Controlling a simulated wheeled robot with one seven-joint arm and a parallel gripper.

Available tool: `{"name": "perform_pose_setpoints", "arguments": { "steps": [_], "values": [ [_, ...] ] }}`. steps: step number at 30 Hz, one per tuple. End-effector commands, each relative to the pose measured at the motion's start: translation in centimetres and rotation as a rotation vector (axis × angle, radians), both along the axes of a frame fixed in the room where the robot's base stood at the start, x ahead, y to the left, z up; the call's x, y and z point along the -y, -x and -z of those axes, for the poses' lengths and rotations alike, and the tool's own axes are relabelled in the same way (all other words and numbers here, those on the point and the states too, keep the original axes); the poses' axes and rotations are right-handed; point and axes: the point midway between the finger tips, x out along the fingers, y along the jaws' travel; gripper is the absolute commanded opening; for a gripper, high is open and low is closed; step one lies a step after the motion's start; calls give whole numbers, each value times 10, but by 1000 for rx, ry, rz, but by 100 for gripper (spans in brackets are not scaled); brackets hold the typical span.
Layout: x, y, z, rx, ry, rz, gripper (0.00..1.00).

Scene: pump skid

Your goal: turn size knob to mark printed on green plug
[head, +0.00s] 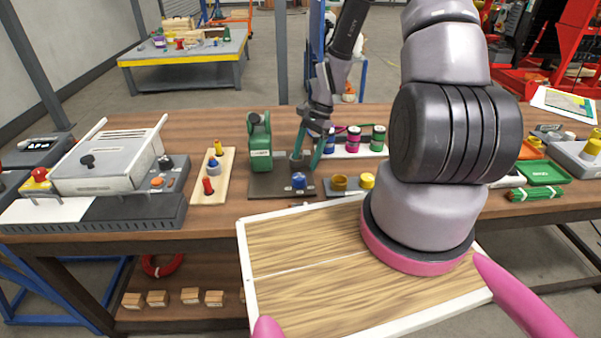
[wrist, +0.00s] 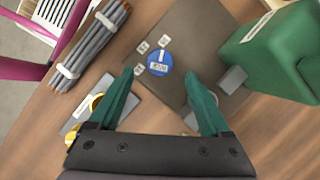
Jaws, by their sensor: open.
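A round blue knob (head: 299,181) with a white label on top sits on a dark brown plate (head: 265,188). In the wrist view the knob (wrist: 159,62) has several small white printed tags (wrist: 142,47) beside it; their print is too small to read. My gripper (head: 304,162) is open and points down above the knob. I cannot make out a green plug or a mark on one.
A green housing (head: 259,142) stands on the plate behind the knob and is close to one finger in the wrist view (wrist: 270,55). A grey plate with brass and yellow parts (head: 341,184) is beside it. Bundled grey rods (wrist: 90,45) lie nearby. A peg board (head: 213,177) stands left.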

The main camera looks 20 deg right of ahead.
Motion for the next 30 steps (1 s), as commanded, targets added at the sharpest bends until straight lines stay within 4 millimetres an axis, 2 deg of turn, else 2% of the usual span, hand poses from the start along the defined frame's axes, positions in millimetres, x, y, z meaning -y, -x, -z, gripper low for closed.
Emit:
{"name": "perform_pose_setpoints", "arguments": {
  "steps": [3, 9, 21, 23, 27, 28, 30],
  "values": [
    [-8, 5, 22, -5, -1, -2, 82],
    [-17, 9, 45, -2, 0, -1, 82],
    [-19, 9, 52, 1, 1, -1, 82],
    [-19, 9, 51, 1, 1, -1, 59],
    [-19, 9, 51, 1, 1, -1, 5],
    [-19, 9, 51, 1, 1, -1, 0],
    [-19, 9, 51, 1, 1, -1, 0]
  ]
}}
